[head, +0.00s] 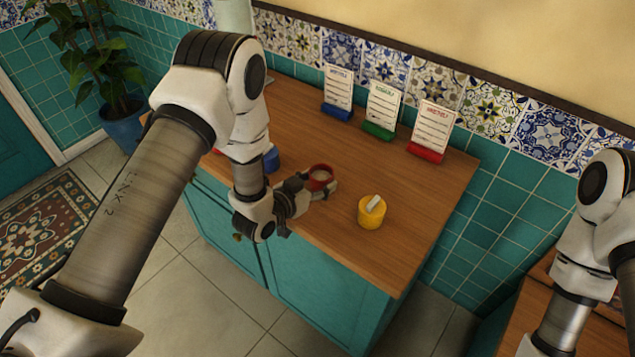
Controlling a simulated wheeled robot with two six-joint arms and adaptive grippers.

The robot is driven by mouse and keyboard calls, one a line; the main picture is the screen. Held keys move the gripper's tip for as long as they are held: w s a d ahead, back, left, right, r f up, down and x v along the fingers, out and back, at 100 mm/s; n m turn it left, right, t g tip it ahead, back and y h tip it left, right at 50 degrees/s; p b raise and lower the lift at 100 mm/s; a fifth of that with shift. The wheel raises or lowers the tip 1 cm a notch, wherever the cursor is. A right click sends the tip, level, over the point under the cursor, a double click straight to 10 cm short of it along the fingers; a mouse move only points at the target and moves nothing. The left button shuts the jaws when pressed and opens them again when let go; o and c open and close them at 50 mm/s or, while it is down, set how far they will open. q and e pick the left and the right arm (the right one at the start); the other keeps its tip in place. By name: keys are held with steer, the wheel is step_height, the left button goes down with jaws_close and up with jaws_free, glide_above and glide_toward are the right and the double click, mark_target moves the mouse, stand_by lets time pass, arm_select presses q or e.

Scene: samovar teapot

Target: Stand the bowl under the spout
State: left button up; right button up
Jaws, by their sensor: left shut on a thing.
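A small red bowl (320,174) with a pale inside is at my left gripper (322,187), over the wooden counter near its front edge. The left gripper is shut on the bowl, and its fingers hide part of the bowl's near side. I cannot tell whether the bowl touches the counter. No spout can be made out. A pale upright body (235,16) at the top edge is mostly hidden by my left arm. My right arm shows at the right edge, but its gripper is out of view.
A yellow pot (372,213) with a white piece on top stands right of the bowl. A blue object (271,158) is partly behind my arm. Cards in blue (337,112), green (378,131) and red (425,152) stands line the back. The counter's right end is clear.

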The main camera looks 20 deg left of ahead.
arm_select(q)
steer(key=shift+f, duration=0.75)
steer(key=o, duration=1.3)
